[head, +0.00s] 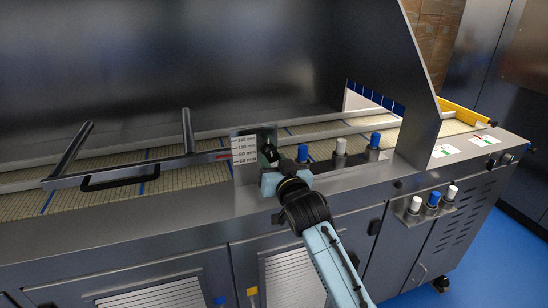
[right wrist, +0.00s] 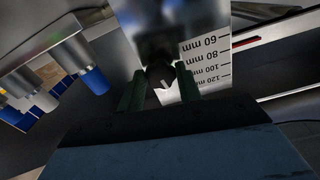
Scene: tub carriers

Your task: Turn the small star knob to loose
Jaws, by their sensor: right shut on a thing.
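The small star knob (right wrist: 160,73) is dark and sits in front of the bracket with the white millimetre scale plate (head: 244,150). In the right wrist view it lies between the two green fingers of my right gripper (right wrist: 160,88). In the head view the gripper (head: 270,156) reaches the knob from the front, and its fingers hide most of it. The gripper is shut on the knob. A pale pointer mark shows on the knob's face. The scale plate also shows in the right wrist view (right wrist: 207,68), upside down, right behind the knob. My left gripper is not in view.
A guide rail with a black handle (head: 120,176) lies left of the scale over the belt. Blue and white capped posts (head: 341,147) stand close to the right of my gripper. More capped posts (head: 433,199) are on the front panel. A tall metal hood (head: 200,60) rises behind.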

